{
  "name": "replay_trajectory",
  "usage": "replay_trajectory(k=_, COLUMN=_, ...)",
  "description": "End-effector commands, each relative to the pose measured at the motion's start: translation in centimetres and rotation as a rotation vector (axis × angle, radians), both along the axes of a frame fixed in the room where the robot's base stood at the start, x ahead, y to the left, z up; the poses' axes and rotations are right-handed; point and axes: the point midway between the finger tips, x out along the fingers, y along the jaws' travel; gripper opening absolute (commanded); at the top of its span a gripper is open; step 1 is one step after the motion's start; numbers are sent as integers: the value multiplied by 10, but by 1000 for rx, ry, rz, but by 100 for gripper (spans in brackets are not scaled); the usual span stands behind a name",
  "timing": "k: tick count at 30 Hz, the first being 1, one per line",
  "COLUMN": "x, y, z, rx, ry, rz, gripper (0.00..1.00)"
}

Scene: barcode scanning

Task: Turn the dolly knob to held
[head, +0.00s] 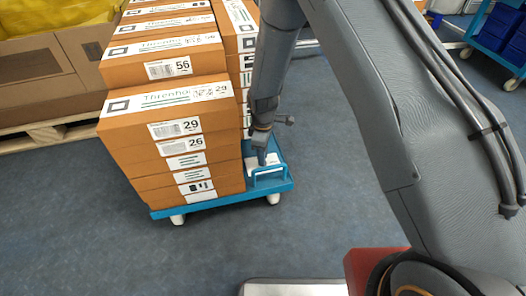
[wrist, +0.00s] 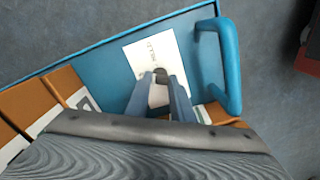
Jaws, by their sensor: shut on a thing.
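The blue dolly (head: 222,200) stands on the floor with stacked cartons on it; its blue deck also shows in the wrist view (wrist: 95,55). A white label plate (wrist: 150,52) with small unreadable print lies on the deck beside the blue handle (wrist: 231,65). My gripper (wrist: 162,88) reaches down over the plate's near edge, its fingers shut on the small dark knob (wrist: 161,75). Most of the knob is hidden between the fingers, and its setting cannot be read. In the head view my gripper (head: 262,158) is at the dolly's right end, next to the handle.
Brown cartons (head: 170,130) with white labels rise close beside my gripper on the left. A wooden pallet (head: 45,132) with large boxes stands at the far left. Blue crates (head: 500,35) are at the far right. The grey floor in front of the dolly is mostly clear.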

Motion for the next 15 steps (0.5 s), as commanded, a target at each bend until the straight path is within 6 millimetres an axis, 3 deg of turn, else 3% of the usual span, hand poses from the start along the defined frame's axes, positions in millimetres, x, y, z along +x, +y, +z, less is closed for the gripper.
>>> replay_trajectory(k=15, x=-1, y=-1, z=2, rx=-1, ry=1, rz=-491, gripper=0)
